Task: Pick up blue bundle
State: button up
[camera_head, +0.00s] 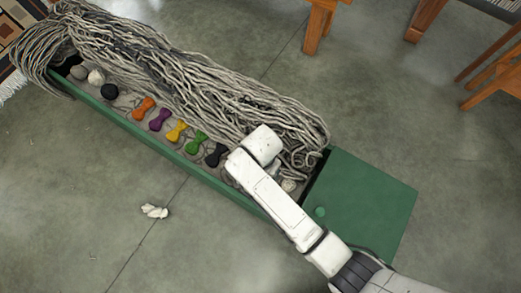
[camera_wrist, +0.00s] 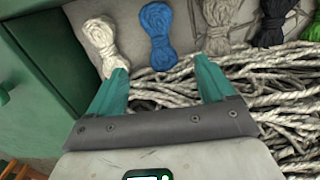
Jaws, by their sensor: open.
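The blue bundle (camera_wrist: 159,36) is a twisted skein lying in the box, at the top middle of the wrist view. In the head view my white arm hides it. My gripper (camera_wrist: 160,65) has two green fingers spread apart with nothing between them. In the wrist view the blue bundle lies just beyond the fingertips, lined up with the gap between them. A white skein (camera_wrist: 101,45) lies to its left and a grey one (camera_wrist: 218,25) to its right.
The long green box (camera_head: 165,150) also holds black (camera_head: 215,155), green (camera_head: 196,142), yellow (camera_head: 176,131), purple (camera_head: 160,119) and orange (camera_head: 144,108) skeins. Grey yarn strands (camera_head: 190,75) heap along its far side. A green panel (camera_head: 365,200) adjoins its right end. A white scrap (camera_head: 154,211) lies on the floor.

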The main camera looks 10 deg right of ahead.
notch_tip(320, 180, down, 5)
jog(key=shift+d+r+b, duration=0.1)
jog(key=shift+b, duration=0.8)
notch_tip(320, 180, down, 5)
jog(key=b, duration=0.3)
jog(key=shift+w, duration=0.1)
jog(key=shift+c, duration=0.5)
jog(key=c, duration=1)
jog(key=shift+o, duration=0.2)
